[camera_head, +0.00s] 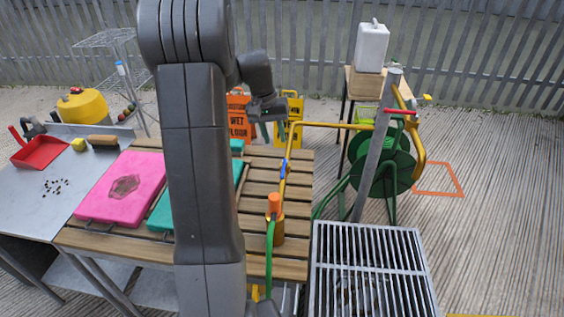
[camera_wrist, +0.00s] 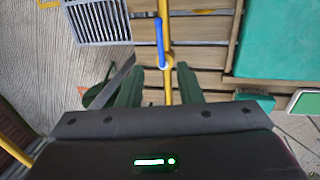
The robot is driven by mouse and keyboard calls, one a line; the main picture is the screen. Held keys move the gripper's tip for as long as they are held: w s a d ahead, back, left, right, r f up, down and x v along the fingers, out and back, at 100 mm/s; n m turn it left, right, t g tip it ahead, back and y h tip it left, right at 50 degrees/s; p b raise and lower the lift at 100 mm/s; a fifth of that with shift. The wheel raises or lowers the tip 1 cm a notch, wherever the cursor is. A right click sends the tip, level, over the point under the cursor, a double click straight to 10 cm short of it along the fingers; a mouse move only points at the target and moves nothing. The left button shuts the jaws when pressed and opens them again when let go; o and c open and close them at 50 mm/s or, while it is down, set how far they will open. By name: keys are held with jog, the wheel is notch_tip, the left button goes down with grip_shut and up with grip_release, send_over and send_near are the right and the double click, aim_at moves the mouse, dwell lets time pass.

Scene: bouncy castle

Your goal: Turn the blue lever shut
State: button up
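The blue lever (camera_head: 284,168) sits on a yellow pipe (camera_head: 291,142) above the slatted wooden table in the head view. In the wrist view the blue lever (camera_wrist: 160,42) lies nearly along the yellow pipe (camera_wrist: 167,30), just beyond my fingertips. My gripper (camera_head: 271,131) is at the far side of the table in the head view, near the pipe's bend. In the wrist view my gripper (camera_wrist: 158,72) has its two green fingers well apart, one on each side of the pipe, with nothing held. I cannot tell the height gap to the lever.
A grey metal post (camera_head: 375,155) with a red handle and a green hose reel (camera_head: 385,160) stand at right. An orange-topped nozzle (camera_head: 274,205) is on the slatted table (camera_head: 290,250). Pink (camera_head: 122,188) and teal boards lie left. A metal grate (camera_head: 370,235) is front right.

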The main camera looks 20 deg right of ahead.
aim_at(283, 169)
jog(key=f, duration=0.3)
jog(key=d+f, duration=0.1)
jog(key=f, duration=0.3)
jog(key=s+d+f, duration=0.1)
jog(key=f, duration=0.3)
jog(key=shift+f+p, duration=0.15)
jog(key=shift+p, duration=0.2)
jog(key=shift+c, duration=0.4)
grip_shut()
